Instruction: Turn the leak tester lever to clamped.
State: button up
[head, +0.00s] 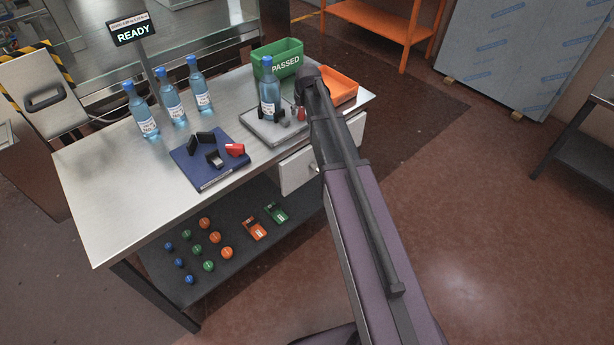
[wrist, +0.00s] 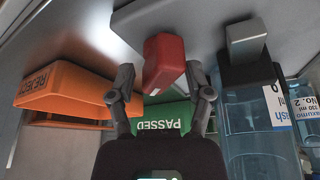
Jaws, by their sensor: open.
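The leak tester (head: 259,131) is a grey plate device on the bench, with a blue bottle (head: 268,97) standing upright in it. Its red lever handle (head: 301,114) shows at the device's right side, partly behind my arm. In the wrist view the red handle (wrist: 164,62) lies between the two spread fingers of my gripper (wrist: 160,76), with a gap visible on each side. My gripper is open. The bottle (wrist: 250,130) stands to the right in that view, beside a black clamp piece with a grey block (wrist: 246,40). In the head view my arm hides most of the gripper.
A green PASSED bin (head: 278,65) and an orange bin (head: 338,88) stand behind the tester; the orange one reads REJECT in the wrist view (wrist: 65,92). Several bottles (head: 171,98), a READY sign (head: 130,31) and a blue board with black and red parts (head: 205,172) are left.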

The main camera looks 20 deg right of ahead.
jog(key=shift+n+g+y, duration=0.2)
jog(key=shift+n+y, duration=0.45)
jog(key=shift+n, duration=1.05)
jog(key=shift+n+g+y, duration=0.2)
jog(key=shift+n+y, duration=0.45)
jog(key=shift+n, duration=1.05)
jog(key=n+g+y, duration=0.1)
jog(key=n, duration=0.2)
jog(key=n+g, duration=0.1)
jog(key=n, duration=0.3)
jog(key=shift+w+y, duration=0.1)
jog(key=shift+y, duration=0.3)
jog(key=shift+d+r+p, duration=0.1)
jog(key=shift+r+p, duration=0.45)
jog(key=p+v, duration=1.2)
jog(key=v, duration=0.1)
jog(key=s+a+f+m+h+b, duration=0.1)
jog(key=s+a+f+m+b, duration=0.2)
jog(key=s, duration=0.6)
jog(key=s+a+f+m+g+h+b, duration=0.1)
jog(key=s+a+f+m+b, duration=0.3)
jog(key=s, duration=0.5)
jog(key=s+a+f+m+h+b, duration=0.2)
jog(key=s+a+f+m+b, duration=0.2)
jog(key=s, duration=0.6)
jog(key=shift+a+f+m+g, duration=0.4)
jog(key=shift+f+m, duration=0.5)
jog(key=shift+m, duration=0.4)
jog(key=shift+w, duration=0.1)
